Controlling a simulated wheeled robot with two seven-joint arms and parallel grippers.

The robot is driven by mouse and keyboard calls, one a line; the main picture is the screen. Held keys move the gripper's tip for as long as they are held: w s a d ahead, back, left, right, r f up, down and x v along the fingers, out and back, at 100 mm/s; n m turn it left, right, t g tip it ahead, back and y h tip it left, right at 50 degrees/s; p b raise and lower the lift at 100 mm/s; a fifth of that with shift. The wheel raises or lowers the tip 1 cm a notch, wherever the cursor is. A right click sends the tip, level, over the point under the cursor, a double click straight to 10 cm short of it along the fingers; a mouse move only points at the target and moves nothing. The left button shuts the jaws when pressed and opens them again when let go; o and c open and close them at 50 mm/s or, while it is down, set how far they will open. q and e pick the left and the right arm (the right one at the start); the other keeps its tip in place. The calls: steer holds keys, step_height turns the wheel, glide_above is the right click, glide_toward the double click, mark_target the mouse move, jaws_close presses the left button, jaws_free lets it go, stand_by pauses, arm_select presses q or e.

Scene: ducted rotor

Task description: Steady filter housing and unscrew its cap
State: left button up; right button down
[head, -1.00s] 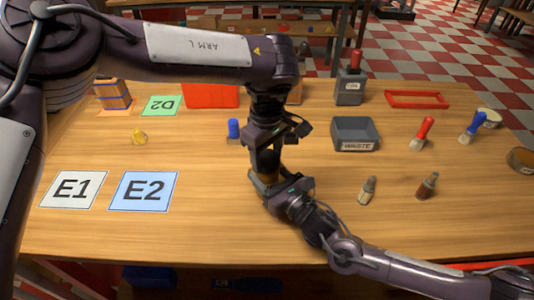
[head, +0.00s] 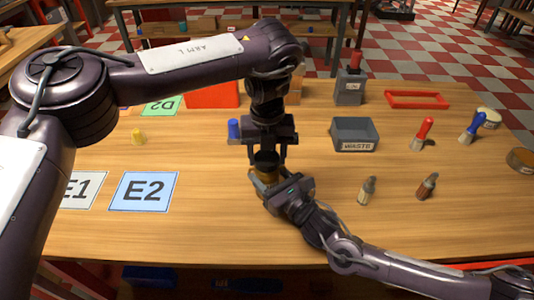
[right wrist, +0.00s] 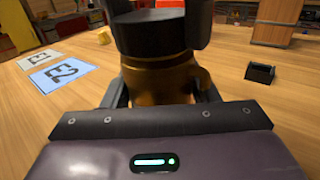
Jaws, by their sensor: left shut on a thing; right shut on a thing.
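The filter housing (right wrist: 160,82) is an amber-brown cylinder standing upright on the table; in the head view it is partly hidden (head: 266,175). Its dark cap (right wrist: 150,38) sits on top of it, and shows as a black round top in the head view (head: 266,159). My left gripper (head: 267,150) points down from above and is shut on the cap, one finger on each side. My right gripper (head: 266,184) comes in low from the front right and is shut around the housing body, below the cap.
A grey waste bin (head: 355,146) stands to the right. Two small bottles (head: 366,190) (head: 427,186) are at front right. A blue-topped object (head: 234,130) stands just left of my left gripper. Cards E1 (head: 82,190) and E2 (head: 144,191) lie at left, with free table around them.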

mark_target(267, 157)
arm_select(q)
steer(key=n, duration=0.8)
steer(key=shift+n, duration=0.4)
steer(key=n, duration=0.6)
steer(key=shift+w+n, duration=0.1)
steer(key=shift+n, duration=0.3)
steer(key=shift+r, duration=0.2)
steer(key=shift+r, duration=0.95)
steer(key=shift+r, duration=2.05)
arm_select(e)
steer(key=shift+c, duration=2.3)
jaws_free()
